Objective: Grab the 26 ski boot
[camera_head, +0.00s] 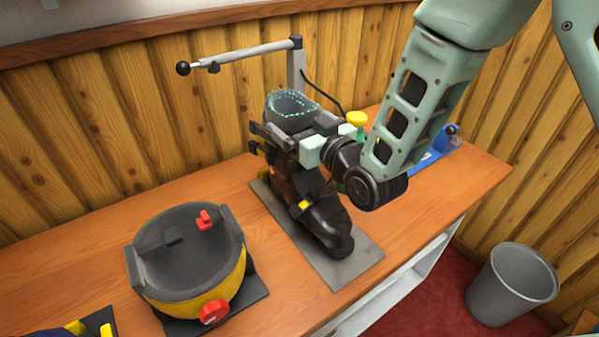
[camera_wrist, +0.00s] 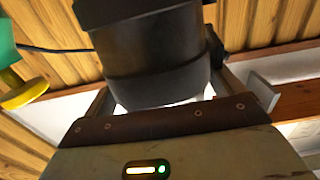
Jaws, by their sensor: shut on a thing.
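A dark ski boot (camera_head: 310,195) stands upright on a grey plate (camera_head: 353,268) on the wooden bench. Its upper cuff has a grey liner with a pale dotted rim, and small yellow parts show on its side. I cannot read a size number on it. My gripper (camera_head: 314,150) reaches in from the right at the cuff and is shut on the boot. In the wrist view the dark cuff (camera_wrist: 155,55) fills the space between the fingers. The far side of the boot is hidden.
A grey and yellow round device with red knobs (camera_head: 190,262) stands to the left. A metal post with a black-knobbed arm (camera_head: 245,53) rises behind the boot. A yellow-capped green bottle (camera_head: 357,120) and a blue item (camera_head: 433,152) are behind my arm. A grey bin (camera_head: 512,285) stands on the floor at right.

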